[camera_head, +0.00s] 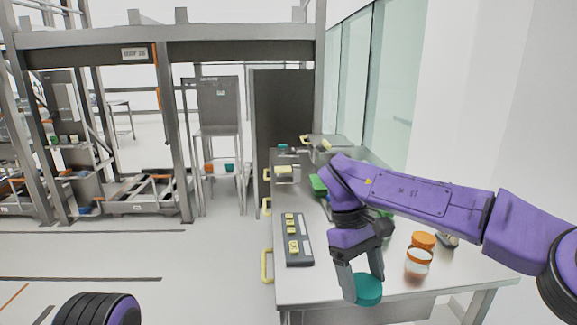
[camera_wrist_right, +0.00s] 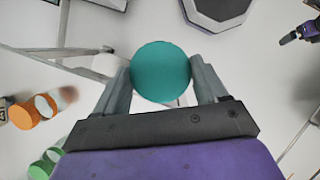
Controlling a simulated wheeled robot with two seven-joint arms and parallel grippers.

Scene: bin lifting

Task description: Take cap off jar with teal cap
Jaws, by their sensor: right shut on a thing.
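My right gripper (camera_head: 361,280) is shut on a round teal cap (camera_head: 368,289), held near the front edge of the steel table (camera_head: 310,287). In the right wrist view the teal cap (camera_wrist_right: 161,72) sits between the two fingers of my right gripper (camera_wrist_right: 164,82). No jar body clearly shows under the cap; the wrist view looks onto its top, so I cannot tell whether a jar is attached. A small dark end of my left arm (camera_wrist_right: 288,38) shows at the right of the wrist view; its jaws are too small to read.
An orange-capped jar (camera_head: 423,240) and a clear jar with an orange band (camera_head: 419,261) stand right of my right gripper. Green items are partly hidden behind my arm. A dark panel with yellow buttons (camera_head: 299,262) lies on the left side of the table.

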